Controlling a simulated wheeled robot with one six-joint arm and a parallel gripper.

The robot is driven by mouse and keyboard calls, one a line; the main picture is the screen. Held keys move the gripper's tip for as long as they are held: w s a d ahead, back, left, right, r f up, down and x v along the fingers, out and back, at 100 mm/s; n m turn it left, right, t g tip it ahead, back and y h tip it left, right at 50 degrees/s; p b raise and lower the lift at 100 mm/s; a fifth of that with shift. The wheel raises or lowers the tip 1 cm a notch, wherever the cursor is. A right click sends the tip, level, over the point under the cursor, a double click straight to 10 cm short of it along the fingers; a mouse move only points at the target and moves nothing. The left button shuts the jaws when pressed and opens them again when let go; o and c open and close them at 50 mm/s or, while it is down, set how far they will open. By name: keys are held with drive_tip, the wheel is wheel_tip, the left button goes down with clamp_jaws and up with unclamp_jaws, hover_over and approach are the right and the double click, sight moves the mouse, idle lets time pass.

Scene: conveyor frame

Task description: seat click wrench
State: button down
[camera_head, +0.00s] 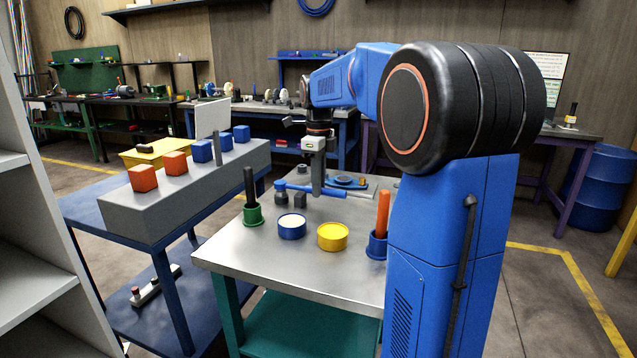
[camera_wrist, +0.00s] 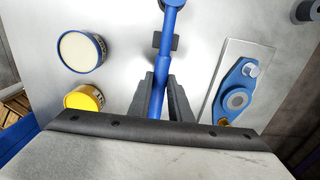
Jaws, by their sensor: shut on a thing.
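The click wrench is a long blue tool with a round head; it lies across the middle of the steel table in the head view (camera_head: 333,191). In the wrist view the wrench (camera_wrist: 163,66) runs up between my fingers, its head at the top edge. My gripper (camera_wrist: 161,88) is shut on its blue handle; in the head view my gripper (camera_head: 317,188) points straight down over the table. A dark block (camera_wrist: 166,42) is under or beside the shaft. I cannot tell whether the wrench rests on it. A blue flanged part (camera_wrist: 221,97) sits on a plate to the right.
A white-topped blue tin (camera_head: 292,227) and a yellow tin (camera_head: 332,237) stand at the table front. A green cup (camera_head: 253,215) holds a dark handle; a blue cup (camera_head: 377,246) holds an orange one. The conveyor frame (camera_head: 165,213) with orange and blue cubes is at left.

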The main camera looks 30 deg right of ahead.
drive_tip(key=shift+f, duration=0.55)
drive_tip(key=c, duration=1.6)
unclamp_jaws()
drive_tip(key=shift+o, duration=0.2)
wheel_tip(320, 180, up, 18)
drive_tip(key=shift+f, duration=0.25)
drive_tip(key=shift+s, duration=0.1)
